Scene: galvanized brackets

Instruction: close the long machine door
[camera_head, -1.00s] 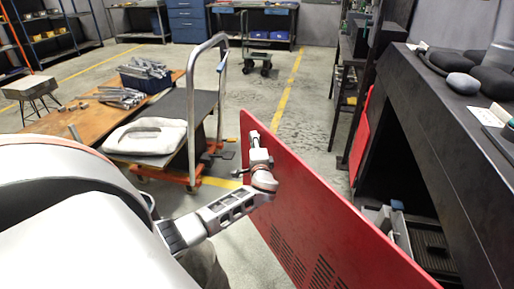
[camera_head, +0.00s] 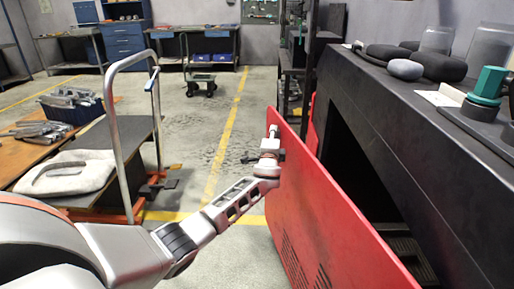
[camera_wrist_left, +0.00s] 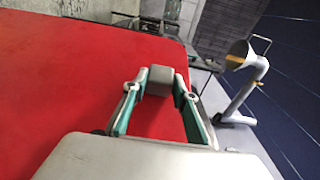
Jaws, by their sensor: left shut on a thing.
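The long red machine door (camera_head: 322,205) stands partly open in the head view, at an angle to the dark machine (camera_head: 405,150). Vent slots show low on its outer face. My left gripper (camera_head: 269,152) is at the door's outer face near its far upper edge, shut on a grey handle (camera_head: 272,132). In the left wrist view the green-sided fingers (camera_wrist_left: 158,92) close around the grey handle block (camera_wrist_left: 160,80), with the red door (camera_wrist_left: 70,75) behind it. My right gripper is not in view.
A cart (camera_head: 118,160) with a tall rail stands left of my arm, beside a wooden table (camera_head: 20,155) with metal brackets. Clear floor (camera_head: 215,150) with a yellow line lies between cart and door. Dark pads (camera_head: 438,66) and a green-topped item (camera_head: 488,85) sit on the machine.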

